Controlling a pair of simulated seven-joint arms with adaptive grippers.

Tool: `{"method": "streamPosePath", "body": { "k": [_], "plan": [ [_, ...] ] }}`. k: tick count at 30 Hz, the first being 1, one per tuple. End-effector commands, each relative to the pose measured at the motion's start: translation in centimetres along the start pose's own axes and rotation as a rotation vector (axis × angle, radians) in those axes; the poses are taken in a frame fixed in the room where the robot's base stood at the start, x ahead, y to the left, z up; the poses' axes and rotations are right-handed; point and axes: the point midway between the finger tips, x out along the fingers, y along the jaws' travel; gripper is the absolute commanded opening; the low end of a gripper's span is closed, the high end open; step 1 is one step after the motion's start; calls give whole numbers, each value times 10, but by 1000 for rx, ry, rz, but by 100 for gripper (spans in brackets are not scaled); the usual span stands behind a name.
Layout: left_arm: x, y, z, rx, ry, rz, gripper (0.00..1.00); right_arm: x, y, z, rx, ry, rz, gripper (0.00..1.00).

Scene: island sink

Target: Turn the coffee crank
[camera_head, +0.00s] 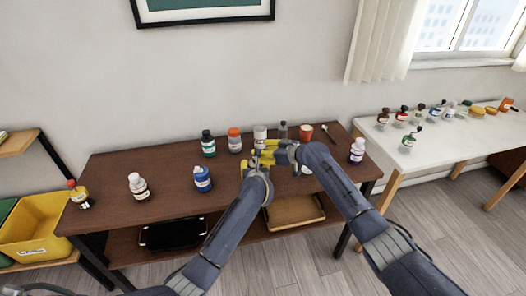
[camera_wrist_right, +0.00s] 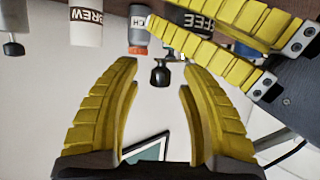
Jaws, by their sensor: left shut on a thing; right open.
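A dark cylinder marked with letters ending in "FEE" (camera_wrist_right: 197,20), apparently the coffee grinder, shows at the top of the right wrist view. My left gripper (camera_head: 252,163) is shut on it; its yellow fingers cross the upper right of the wrist view. A small black knob (camera_wrist_right: 160,76), seemingly the crank's handle, lies between the fingertips of my right gripper (camera_wrist_right: 162,68), which is open. I cannot tell whether a finger touches the knob.

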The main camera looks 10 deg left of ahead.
Motion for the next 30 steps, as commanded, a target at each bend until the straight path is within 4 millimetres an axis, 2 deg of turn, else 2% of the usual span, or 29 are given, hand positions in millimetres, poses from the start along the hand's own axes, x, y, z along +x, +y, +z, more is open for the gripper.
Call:
{"method": "streamPosePath", "body": {
  "k": [4,15,30],
  "plan": [
    [0,0,-2,0,3,0,16,0,0,0,0,0,0,44],
    [0,0,-2,0,3,1,16,0,0,0,0,0,0,1],
    [0,0,-2,0,3,0,16,-2,-1,3,24,-9,62,0]
  ]
}}
